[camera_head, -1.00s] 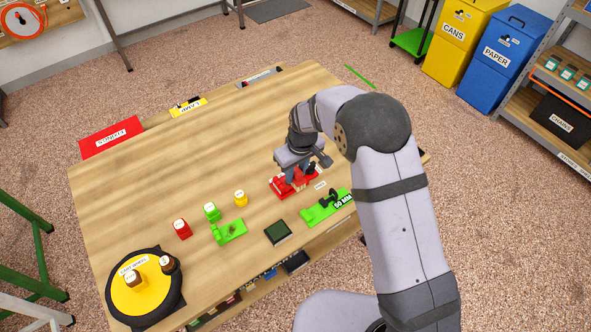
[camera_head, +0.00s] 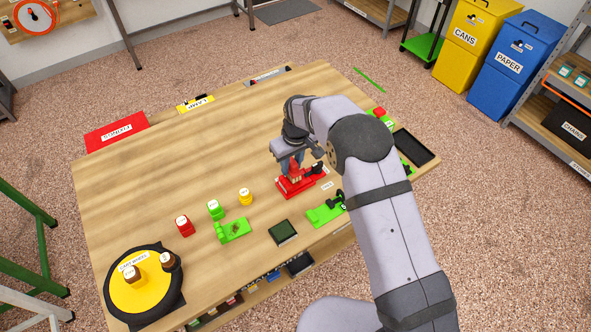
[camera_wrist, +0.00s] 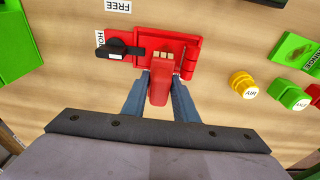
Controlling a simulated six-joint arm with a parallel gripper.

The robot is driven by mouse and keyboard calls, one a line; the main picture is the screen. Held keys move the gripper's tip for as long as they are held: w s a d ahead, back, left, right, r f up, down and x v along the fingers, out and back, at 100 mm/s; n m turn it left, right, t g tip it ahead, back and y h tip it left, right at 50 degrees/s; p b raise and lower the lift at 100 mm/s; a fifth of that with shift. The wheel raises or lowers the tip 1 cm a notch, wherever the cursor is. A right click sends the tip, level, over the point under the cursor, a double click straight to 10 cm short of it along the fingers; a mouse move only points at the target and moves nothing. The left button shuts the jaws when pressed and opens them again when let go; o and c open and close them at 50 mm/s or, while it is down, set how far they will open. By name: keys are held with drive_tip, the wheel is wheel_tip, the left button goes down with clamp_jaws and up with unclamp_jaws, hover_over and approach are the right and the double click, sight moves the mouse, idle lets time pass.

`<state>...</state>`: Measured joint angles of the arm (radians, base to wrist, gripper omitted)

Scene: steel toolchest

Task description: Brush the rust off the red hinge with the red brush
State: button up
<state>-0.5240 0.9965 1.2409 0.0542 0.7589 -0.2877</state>
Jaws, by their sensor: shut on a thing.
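The red hinge (camera_head: 297,188) lies on a red base near the right front of the wooden table. In the wrist view the red hinge (camera_wrist: 190,46) is at top centre, its middle partly hidden by the brush; I cannot make out rust on it. My gripper (camera_wrist: 159,90) is shut on the red brush (camera_wrist: 159,88), one finger on each side of the handle. The brush's tan bristles (camera_wrist: 163,56) are over the hinge, at or very close to its surface. In the head view my gripper (camera_head: 293,168) is right above the hinge.
A black clamp handle (camera_wrist: 120,51) sits at the hinge base's side. A green hinge (camera_head: 232,231), several coloured bottles and a dark pad (camera_head: 283,232) stand nearby. A yellow turntable (camera_head: 145,292) is at front left. The table's back middle is clear.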

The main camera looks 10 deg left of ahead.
drive_tip(key=shift+s+d, duration=0.1)
drive_tip(key=shift+d, duration=0.05)
drive_tip(key=shift+s+d+p, duration=0.55)
drive_tip(key=shift+s+d, duration=1.25)
drive_tip(key=shift+s, duration=0.05)
drive_tip(key=shift+s+d+r, duration=0.15)
drive_tip(key=shift+s+d, duration=0.05)
wheel_tip(320, 180, up, 8)
drive_tip(key=p, duration=0.5)
drive_tip(key=shift+w, duration=0.15)
